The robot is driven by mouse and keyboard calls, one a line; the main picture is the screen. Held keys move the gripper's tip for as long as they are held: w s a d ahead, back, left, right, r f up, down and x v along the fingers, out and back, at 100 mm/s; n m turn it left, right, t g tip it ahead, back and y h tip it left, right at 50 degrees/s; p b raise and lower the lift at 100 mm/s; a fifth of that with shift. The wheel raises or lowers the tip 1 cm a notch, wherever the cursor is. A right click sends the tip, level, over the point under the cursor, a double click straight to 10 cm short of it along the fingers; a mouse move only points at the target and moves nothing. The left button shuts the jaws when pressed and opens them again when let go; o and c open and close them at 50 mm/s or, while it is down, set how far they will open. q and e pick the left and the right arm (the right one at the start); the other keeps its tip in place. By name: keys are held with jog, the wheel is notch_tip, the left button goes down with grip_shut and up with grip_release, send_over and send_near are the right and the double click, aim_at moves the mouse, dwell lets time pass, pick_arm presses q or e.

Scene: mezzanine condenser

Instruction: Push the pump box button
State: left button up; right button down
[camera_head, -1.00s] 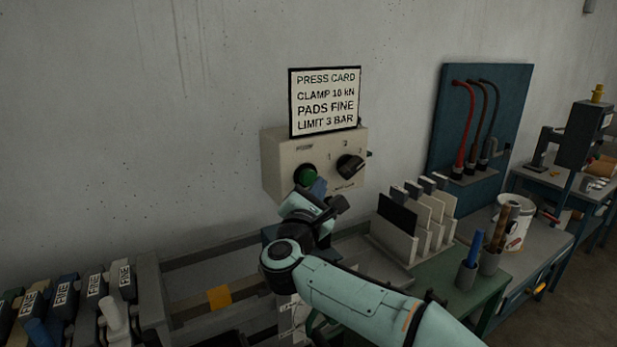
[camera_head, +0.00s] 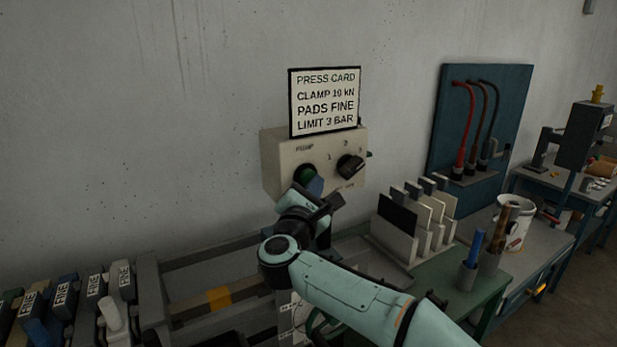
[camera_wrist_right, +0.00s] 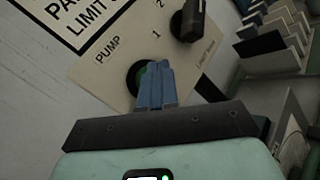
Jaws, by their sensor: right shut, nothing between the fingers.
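The pump box (camera_head: 283,158) is a beige box on the wall with a green button (camera_head: 304,174) under the word PUMP and a black selector knob (camera_head: 350,166) to its right. My right gripper (camera_head: 315,186) is in front of the box, its blue fingers shut and empty, overlapping the lower right of the button. In the right wrist view the shut fingers (camera_wrist_right: 156,82) point at the green button (camera_wrist_right: 143,72) and hide much of it. I cannot tell whether the tips touch it. My left gripper is not in view.
A press card sign (camera_head: 325,102) stands above the box. Below and right are a rack of upright plates (camera_head: 418,222), pen cups (camera_head: 467,278) and a white tin (camera_head: 512,222) on a bench. Labelled blocks (camera_head: 62,298) stand at lower left.

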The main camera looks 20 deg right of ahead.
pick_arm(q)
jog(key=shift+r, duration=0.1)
pick_arm(e)
jog(key=shift+w, duration=0.5)
dwell(0.4)
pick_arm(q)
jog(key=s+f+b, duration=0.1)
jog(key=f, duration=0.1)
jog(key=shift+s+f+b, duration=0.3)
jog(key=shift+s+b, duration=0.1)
pick_arm(e)
jog(key=shift+s, duration=1.1)
